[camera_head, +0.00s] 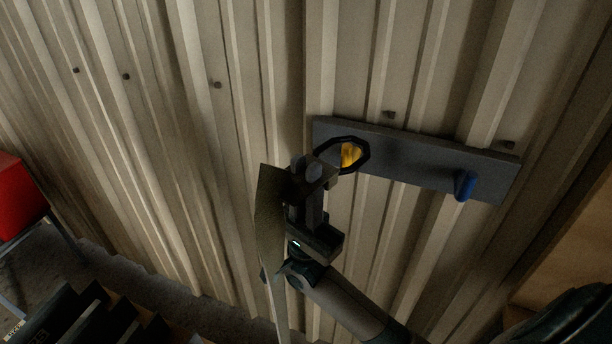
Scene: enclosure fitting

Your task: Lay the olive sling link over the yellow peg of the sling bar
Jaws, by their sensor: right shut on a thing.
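The sling bar (410,160) is a dark grey plate on the corrugated wall, with a yellow peg (349,154) at its left and a blue peg (464,186) at its right. My right gripper (322,172) is just left of the yellow peg, shut on the olive sling link (268,215). The link's olive strap hangs down left of the gripper. A dark eight-sided ring at the gripper's tip frames the yellow peg in this view. I cannot tell whether the ring is around the peg or only in front of it. My left gripper is not in view.
The corrugated metal wall (170,130) fills most of the view, with small dark bolts on it. A red box (18,195) stands on a stand at the left edge. A wooden panel (570,265) shows at lower right. The wall left of the strap is clear.

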